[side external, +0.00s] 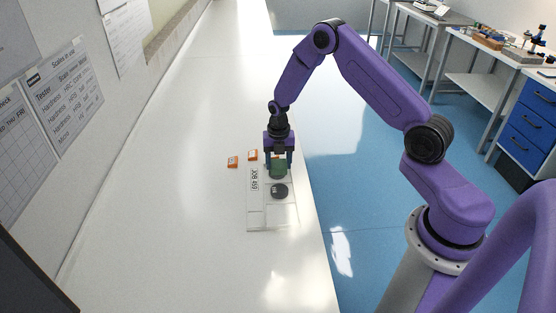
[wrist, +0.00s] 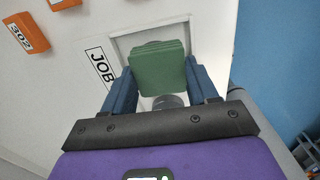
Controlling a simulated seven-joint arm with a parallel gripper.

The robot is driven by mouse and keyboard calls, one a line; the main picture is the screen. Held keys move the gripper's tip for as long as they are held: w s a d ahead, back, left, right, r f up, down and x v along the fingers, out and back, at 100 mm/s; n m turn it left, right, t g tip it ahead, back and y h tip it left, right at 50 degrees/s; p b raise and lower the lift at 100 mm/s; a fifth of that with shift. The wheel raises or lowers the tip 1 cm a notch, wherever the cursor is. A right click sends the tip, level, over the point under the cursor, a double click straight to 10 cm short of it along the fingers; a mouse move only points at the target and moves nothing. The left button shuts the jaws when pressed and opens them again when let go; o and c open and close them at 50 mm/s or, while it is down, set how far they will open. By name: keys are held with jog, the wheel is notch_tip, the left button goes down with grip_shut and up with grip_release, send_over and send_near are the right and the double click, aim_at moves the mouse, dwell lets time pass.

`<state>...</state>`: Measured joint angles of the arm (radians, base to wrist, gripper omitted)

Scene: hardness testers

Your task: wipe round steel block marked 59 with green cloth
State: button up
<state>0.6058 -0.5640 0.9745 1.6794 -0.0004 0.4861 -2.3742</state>
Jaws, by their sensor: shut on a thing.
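My gripper (side external: 278,163) is shut on the green cloth (side external: 278,172), a thick folded pad, and points down over the tray. In the wrist view the cloth (wrist: 158,68) sits between the two blue fingers (wrist: 158,88). A dark round block (side external: 279,190) lies on the tray, just in front of the cloth in the side view. In the wrist view a grey round block (wrist: 168,101) shows partly below the cloth, and a rounded edge shows behind the cloth's top. I cannot read a 59 on any block or tell whether the cloth touches one.
The pale tray (side external: 259,222) has a label reading JOB and a number, and lies near the bench's right edge. Two orange blocks (side external: 232,161) (side external: 252,155) stand to its left; one reads 302 in the wrist view (wrist: 26,33). The white bench (side external: 180,190) is clear farther left.

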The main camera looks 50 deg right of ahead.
jog(key=shift+s+a, duration=0.6)
jog(key=shift+s, duration=0.1)
jog(key=shift+w+d, duration=1.3)
jog(key=shift+w, duration=0.25)
jog(key=shift+s+r, duration=0.1)
jog(key=shift+r, duration=3.9)
jog(key=shift+a, duration=0.15)
